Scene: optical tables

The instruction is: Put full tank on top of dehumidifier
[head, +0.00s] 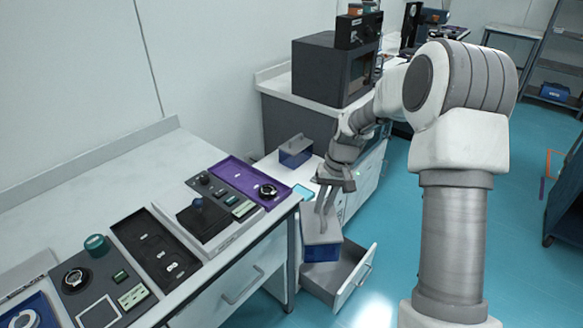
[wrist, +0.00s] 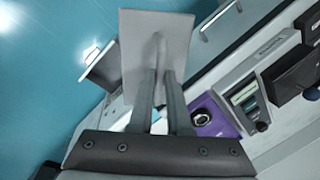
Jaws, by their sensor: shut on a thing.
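My gripper (head: 325,208) is shut on the handle of a tank (head: 322,252) with a grey lid and a blue body. The tank hangs just over an open drawer and looks upright. In the wrist view its grey lid (wrist: 178,42) fills the top middle, and the fingers (wrist: 160,85) close on its handle. A white cabinet, apparently the dehumidifier (head: 285,172), stands between the counters, with a light-blue panel (head: 303,192) on it.
The open drawer (head: 348,278) juts out below the held tank. A counter with device panels and a purple tray (head: 232,178) is at left. A dark oven-like box (head: 325,70) stands on the counter behind. Open floor lies to the right.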

